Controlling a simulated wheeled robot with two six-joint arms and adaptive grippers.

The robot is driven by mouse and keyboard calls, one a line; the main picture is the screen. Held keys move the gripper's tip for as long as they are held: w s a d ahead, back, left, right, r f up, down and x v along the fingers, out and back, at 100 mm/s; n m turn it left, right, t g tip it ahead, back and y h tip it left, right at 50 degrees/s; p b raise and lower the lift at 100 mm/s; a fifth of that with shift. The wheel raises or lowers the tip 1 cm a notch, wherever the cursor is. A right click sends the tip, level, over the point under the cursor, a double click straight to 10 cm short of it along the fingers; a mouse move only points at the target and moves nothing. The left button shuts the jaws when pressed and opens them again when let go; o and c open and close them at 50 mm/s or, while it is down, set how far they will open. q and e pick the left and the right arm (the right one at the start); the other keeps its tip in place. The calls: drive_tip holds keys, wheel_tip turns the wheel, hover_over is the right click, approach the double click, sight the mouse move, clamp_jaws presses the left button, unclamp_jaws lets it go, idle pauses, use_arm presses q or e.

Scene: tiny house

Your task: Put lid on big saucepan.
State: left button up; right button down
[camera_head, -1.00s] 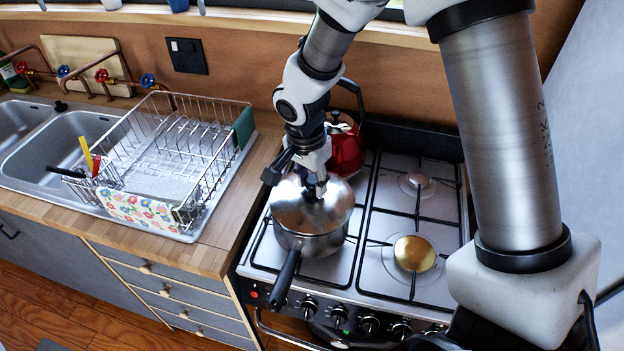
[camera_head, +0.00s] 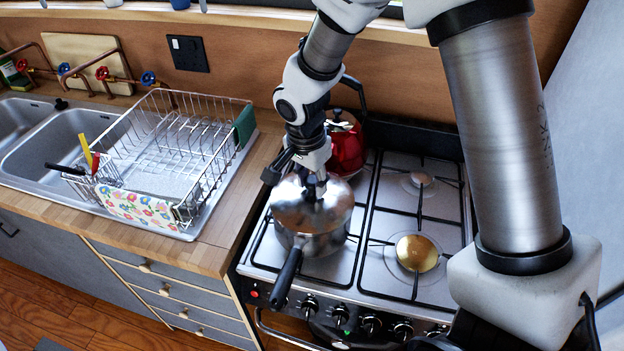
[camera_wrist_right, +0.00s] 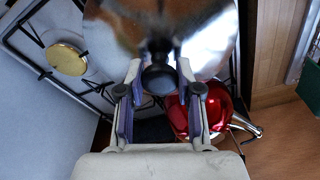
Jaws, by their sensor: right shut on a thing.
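The big saucepan (camera_head: 312,244) stands on the left front burner of the stove, its black handle (camera_head: 286,278) pointing toward the front. The shiny metal lid (camera_head: 328,207) lies over the pan's mouth; whether it is fully seated on the rim I cannot tell. My right gripper (camera_head: 314,190) is above the lid, pointing down. In the right wrist view my right gripper (camera_wrist_right: 158,80) is shut on the lid's black knob (camera_wrist_right: 158,78), and the lid (camera_wrist_right: 205,35) fills the top of the picture. My left gripper is not in view.
A red kettle (camera_head: 346,150) stands right behind the pan, close to my right gripper. The stove's right burners (camera_head: 416,253) are free. A wire dish rack (camera_head: 190,150) stands on the counter at left, beside the sink (camera_head: 60,145).

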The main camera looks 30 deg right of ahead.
drive_tip(key=shift+f, duration=0.15)
idle(0.5)
drive_tip(key=shift+c, duration=1.1)
unclamp_jaws()
drive_tip(key=shift+r+p, duration=2.5)
drive_tip(key=shift+r, duration=1.05)
drive_tip(key=shift+f, duration=0.1)
